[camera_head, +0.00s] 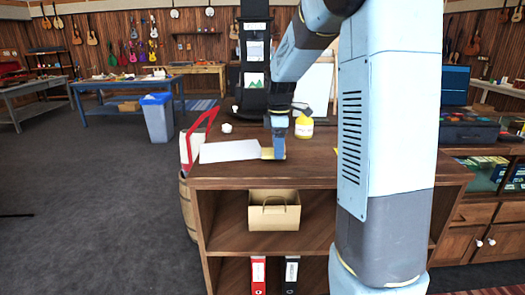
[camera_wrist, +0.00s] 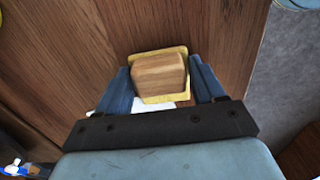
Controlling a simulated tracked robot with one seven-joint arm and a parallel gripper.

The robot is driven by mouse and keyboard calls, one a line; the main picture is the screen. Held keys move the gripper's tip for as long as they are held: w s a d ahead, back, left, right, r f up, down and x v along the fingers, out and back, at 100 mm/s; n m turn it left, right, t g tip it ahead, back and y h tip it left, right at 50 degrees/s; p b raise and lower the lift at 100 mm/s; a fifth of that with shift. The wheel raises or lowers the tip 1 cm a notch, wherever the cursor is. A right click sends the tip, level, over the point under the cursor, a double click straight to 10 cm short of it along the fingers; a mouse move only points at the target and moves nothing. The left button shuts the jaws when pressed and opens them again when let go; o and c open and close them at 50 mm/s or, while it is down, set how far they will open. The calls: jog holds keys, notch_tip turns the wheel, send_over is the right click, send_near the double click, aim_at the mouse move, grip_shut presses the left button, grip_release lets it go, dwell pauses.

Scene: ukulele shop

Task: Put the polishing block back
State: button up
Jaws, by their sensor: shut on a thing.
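The polishing block (camera_wrist: 160,75) has a wooden top and a yellow base. In the wrist view it sits between the two blue fingers of my gripper (camera_wrist: 163,82), which is shut on it. In the head view my gripper (camera_head: 278,152) is low over the wooden counter (camera_head: 320,170), near its front edge. Only a yellow bit of the block (camera_head: 267,153) shows there, beside the fingers. A white flat sheet (camera_head: 230,151) lies just left of the block. I cannot tell whether the block touches the counter.
A yellow-labelled bottle (camera_head: 304,129) stands right of my gripper, and a small white object (camera_head: 226,128) lies behind the sheet. A red-and-white item (camera_head: 196,142) stands at the counter's left end. A cardboard box (camera_head: 274,214) and binders (camera_head: 259,275) are on shelves below.

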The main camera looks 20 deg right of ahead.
jog(key=shift+f, duration=0.4)
jog(key=o, duration=1)
jog(key=shift+r, duration=0.1)
